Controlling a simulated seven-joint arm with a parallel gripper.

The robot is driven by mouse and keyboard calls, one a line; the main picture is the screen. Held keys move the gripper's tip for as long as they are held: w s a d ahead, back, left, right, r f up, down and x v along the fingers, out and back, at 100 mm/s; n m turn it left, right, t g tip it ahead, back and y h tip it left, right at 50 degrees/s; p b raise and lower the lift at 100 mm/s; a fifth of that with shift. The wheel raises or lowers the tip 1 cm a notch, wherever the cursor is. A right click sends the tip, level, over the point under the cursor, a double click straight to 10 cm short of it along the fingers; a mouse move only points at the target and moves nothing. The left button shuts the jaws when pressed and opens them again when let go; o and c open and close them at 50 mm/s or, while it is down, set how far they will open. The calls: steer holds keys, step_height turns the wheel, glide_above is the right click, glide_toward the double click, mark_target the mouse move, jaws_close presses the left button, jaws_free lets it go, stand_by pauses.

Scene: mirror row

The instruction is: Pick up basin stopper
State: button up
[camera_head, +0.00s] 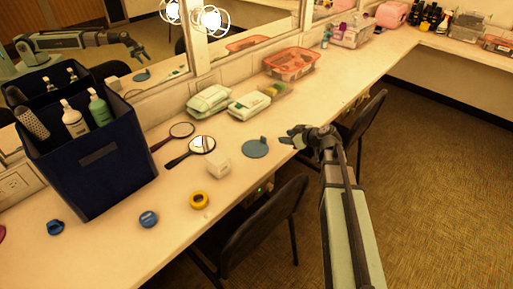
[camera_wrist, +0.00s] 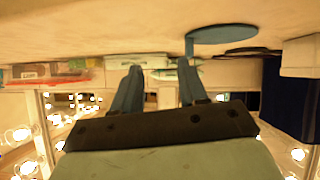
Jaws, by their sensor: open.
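The basin stopper (camera_head: 255,148) is a flat blue-grey disc with a small upright tab at its edge. It lies on the pale counter (camera_head: 110,250) near the front edge. In the wrist view the stopper (camera_wrist: 225,34) appears upside down at the top, its tab close to the right finger's tip.
A white box (camera_head: 219,167) and two hand mirrors (camera_head: 202,144) (camera_head: 181,130) lie left of the stopper. Wipes packs (camera_head: 249,105) and a red basket (camera_head: 291,63) stand behind. A dark blue bin (camera_head: 95,160) is at left. Chairs (camera_head: 285,215) stand below the counter.

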steer(key=m+y, duration=0.1)
steer(key=y, duration=0.1)
glide_toward(266, 138)
steer(key=shift+w+a+f+t, duration=0.2)
steer(key=shift+w+a+f, duration=0.2)
steer(key=shift+a, duration=0.15)
steer(key=shift+w+a+f+t, duration=0.2)
steer(key=shift+w+a+f, duration=0.2)
steer(key=shift+a, duration=0.15)
steer(key=shift+x, duration=3.65)
jaws_close()
